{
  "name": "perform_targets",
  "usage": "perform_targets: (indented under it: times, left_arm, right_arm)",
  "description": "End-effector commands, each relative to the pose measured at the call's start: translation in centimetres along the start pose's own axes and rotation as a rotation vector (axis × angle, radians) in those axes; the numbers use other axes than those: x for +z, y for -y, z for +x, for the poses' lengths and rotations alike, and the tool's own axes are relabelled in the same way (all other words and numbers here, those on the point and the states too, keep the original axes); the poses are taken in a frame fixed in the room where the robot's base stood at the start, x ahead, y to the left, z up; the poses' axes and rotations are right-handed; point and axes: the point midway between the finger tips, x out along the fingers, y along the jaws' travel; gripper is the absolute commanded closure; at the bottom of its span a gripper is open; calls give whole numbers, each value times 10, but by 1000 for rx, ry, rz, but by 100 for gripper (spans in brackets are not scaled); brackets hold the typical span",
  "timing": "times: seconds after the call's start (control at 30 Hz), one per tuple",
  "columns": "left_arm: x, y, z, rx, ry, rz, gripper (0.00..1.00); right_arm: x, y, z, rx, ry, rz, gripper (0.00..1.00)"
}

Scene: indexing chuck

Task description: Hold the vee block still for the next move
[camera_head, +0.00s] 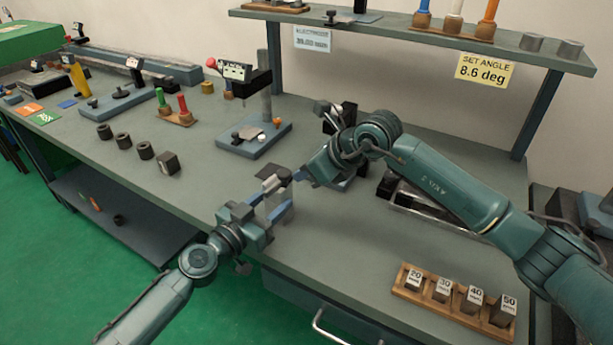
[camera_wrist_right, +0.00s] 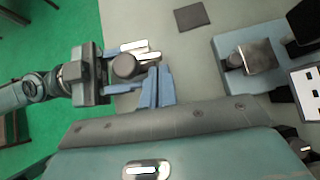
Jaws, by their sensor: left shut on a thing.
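My left gripper (camera_head: 273,206) is above the front edge of the bench, shut on a small grey piece that I take to be the vee block (camera_head: 270,184). A dark round part (camera_head: 284,173) sits at its upper end; in the right wrist view a round grey end (camera_wrist_right: 124,66) shows beside the left gripper's fingers. My right gripper (camera_head: 298,175) is close to this part from the right. In the right wrist view its two blue fingers (camera_wrist_right: 158,86) stand close together beside the round end. I cannot tell whether they touch it. The fingers hide some of the held piece.
A blue-based stand (camera_head: 252,142) with a post is behind the grippers. Several dark cylinders (camera_head: 124,141) and a dark block (camera_head: 168,163) stand to the left. A wooden rack of numbered blocks (camera_head: 450,305) is at front right. The bench front is mostly clear.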

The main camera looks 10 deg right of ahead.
Motion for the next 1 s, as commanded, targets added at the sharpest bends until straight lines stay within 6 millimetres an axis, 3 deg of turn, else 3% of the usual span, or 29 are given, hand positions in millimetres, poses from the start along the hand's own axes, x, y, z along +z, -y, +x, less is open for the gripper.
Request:
perform_targets:
  times: [0.03, 1.0]
  left_arm:
    - [8, -3, -2, 7, 15, -2, 82]
    - [8, -4, -2, 8, 14, -3, 82]
  right_arm:
    - [-2, 0, 2, 1, -5, -2, 100]
    - [-3, 2, 7, 124, -19, -119, 100]
